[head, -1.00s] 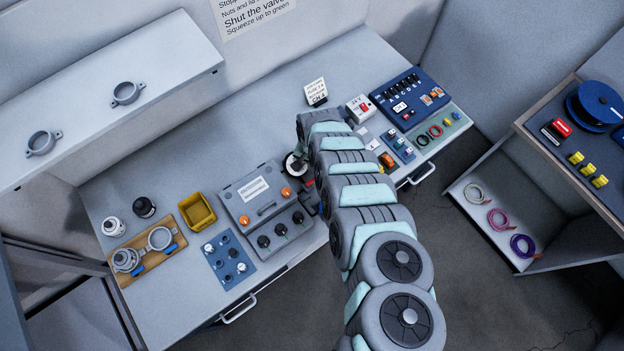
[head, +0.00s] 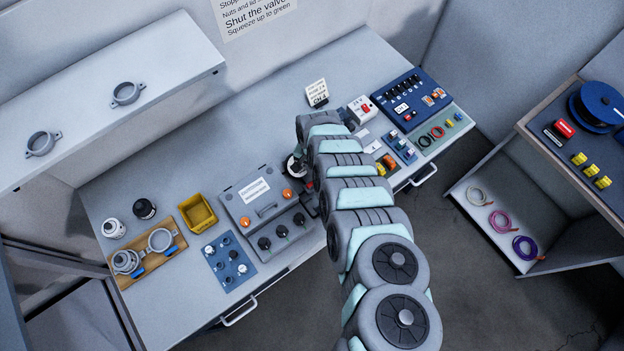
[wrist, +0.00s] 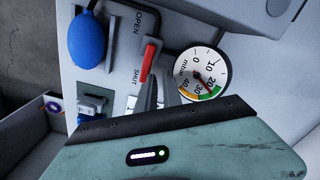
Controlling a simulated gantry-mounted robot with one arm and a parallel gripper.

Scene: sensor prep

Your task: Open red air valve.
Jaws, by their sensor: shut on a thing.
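The red valve lever (wrist: 148,62) is in the wrist view, on a light plate lettered OPEN above and SHUT below. In the head view, my arm covers the valve area and my gripper is hidden, with the gauge (head: 294,166) partly visible beside the arm.
A grey box (head: 268,212) with orange lamps and black knobs stands left of my arm. A blue switch panel (head: 409,99) is to the right.

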